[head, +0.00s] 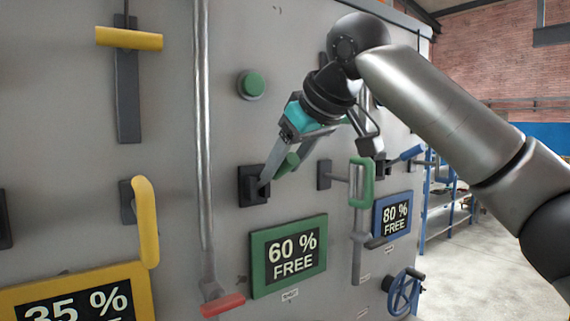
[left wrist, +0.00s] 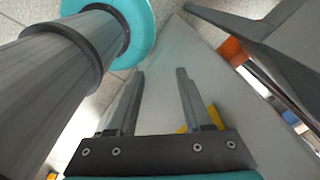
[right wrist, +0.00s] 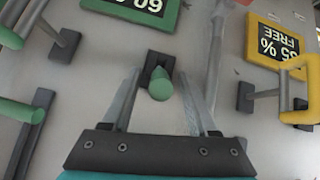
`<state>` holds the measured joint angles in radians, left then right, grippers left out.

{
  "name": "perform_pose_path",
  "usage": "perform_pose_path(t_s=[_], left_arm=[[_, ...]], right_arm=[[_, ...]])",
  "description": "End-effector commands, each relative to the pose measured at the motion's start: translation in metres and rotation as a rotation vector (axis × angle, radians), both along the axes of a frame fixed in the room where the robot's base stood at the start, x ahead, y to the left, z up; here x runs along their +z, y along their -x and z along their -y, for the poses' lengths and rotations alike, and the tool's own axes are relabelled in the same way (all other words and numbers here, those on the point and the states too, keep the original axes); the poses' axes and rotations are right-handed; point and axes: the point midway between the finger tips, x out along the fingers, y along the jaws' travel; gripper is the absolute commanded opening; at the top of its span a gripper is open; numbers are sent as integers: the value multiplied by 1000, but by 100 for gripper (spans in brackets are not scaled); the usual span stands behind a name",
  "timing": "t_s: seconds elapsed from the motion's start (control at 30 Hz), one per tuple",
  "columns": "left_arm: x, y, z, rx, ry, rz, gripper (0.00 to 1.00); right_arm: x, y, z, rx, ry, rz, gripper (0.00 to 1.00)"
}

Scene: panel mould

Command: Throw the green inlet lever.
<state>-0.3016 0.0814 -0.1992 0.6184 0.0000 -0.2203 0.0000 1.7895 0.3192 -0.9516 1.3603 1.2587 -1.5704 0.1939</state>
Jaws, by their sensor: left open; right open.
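The green lever (head: 289,163) has a short green grip on a dark wall plate (head: 253,186), above the green "60 % FREE" sign. My right gripper (head: 284,168) is open at this lever. In the right wrist view the green grip (right wrist: 160,88) points toward the camera between the two spread fingers (right wrist: 160,74). A gap shows on both sides of it, and I cannot see contact. My left gripper (left wrist: 160,71) is open and empty in the left wrist view, over pale floor. It is not visible in the head view.
A green sign (head: 288,256), a green U-shaped handle (head: 362,183) and a green button (head: 252,84) surround the lever. A vertical grey rod (head: 203,140) with a red grip (head: 223,305) stands to its left. A yellow handle (head: 146,222) and a blue wheel (head: 404,294) are farther off.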

Motion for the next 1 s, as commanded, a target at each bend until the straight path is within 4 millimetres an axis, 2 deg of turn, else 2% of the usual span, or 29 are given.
perform_pose_path(t_s=[0.23, 0.77, 1.0], left_arm=[[0, -2, 1, 0, 2, 4, 50], [0, -3, 2, 0, 3, 5, 50], [0, -3, 3, 0, 3, 5, 50]], right_arm=[[-1, 0, 0, 0, 0, 0, 58], [0, 0, 0, 1, 1, 0, 0], [0, 0, 0, 1, 1, 0, 0]])
